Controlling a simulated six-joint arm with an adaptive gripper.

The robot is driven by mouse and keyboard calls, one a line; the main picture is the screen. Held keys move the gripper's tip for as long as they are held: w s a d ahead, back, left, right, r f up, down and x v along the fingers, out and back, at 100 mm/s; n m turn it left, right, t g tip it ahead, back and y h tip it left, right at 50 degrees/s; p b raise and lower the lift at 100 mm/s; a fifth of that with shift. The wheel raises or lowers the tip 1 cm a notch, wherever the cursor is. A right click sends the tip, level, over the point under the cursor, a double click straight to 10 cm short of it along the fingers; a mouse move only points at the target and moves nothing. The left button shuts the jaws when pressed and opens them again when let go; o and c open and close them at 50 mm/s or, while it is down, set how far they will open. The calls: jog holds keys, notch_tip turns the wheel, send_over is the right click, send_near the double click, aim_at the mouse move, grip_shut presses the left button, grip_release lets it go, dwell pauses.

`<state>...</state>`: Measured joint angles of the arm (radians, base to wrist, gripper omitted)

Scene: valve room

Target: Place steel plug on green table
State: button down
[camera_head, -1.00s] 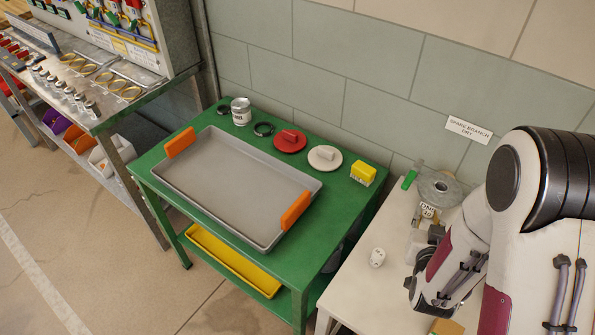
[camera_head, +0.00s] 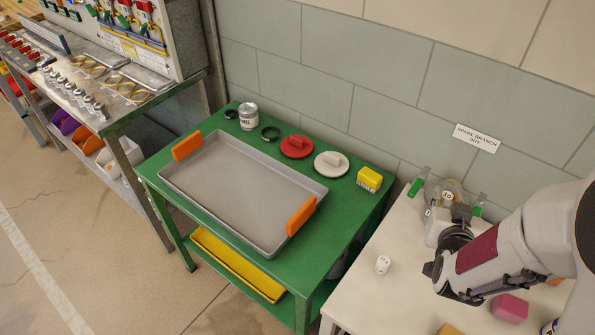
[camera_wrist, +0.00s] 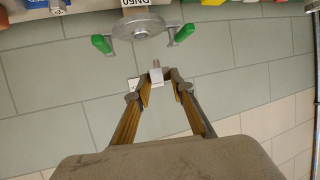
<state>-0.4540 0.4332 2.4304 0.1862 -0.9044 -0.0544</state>
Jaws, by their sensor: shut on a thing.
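The steel plug (camera_wrist: 156,73) is a small silver piece with a narrow stem. In the wrist view it sits between the fingertips of my gripper (camera_wrist: 160,82), which is shut on it. Ahead of it is a round metal flange (camera_wrist: 140,27) with a green-handled part on each side, apart from the plug. In the head view my arm covers much of this area, and I cannot make out the plug there. The green table (camera_head: 347,206) stands left of my arm, and my gripper is not over it.
A grey tray (camera_head: 235,190) with orange handles fills most of the green table. A can (camera_head: 248,117), black rings, a red lid (camera_head: 297,147), a white lid (camera_head: 331,164) and a yellow block (camera_head: 369,179) line its back edge. A white table (camera_head: 375,300) holds small items.

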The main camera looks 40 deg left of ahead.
notch_tip(320, 180, up, 3)
jog(key=shift+r, duration=0.15)
jog(key=w+a+r+n+g+y, duration=0.1)
jog(key=w+a+n+g+y, duration=0.15)
jog(key=a, duration=0.45)
jog(key=w+a+r+n+g+y, duration=0.1)
jog(key=a+n+y, duration=0.2)
jog(key=a, duration=0.5)
jog(key=n+g+y, duration=0.3)
jog(key=n+g, duration=0.1)
send_over(358, 211)
jog(key=shift+f, duration=0.95)
jog(key=shift+n+g, duration=0.25)
jog(key=shift+n, duration=0.1)
jog(key=shift+a+f, duration=0.1)
jog(key=shift+f, duration=2.55)
jog(key=shift+f, duration=0.1)
notch_tip(358, 211, down, 14)
jog(key=shift+r, duration=0.1)
jog(key=shift+f, duration=2)
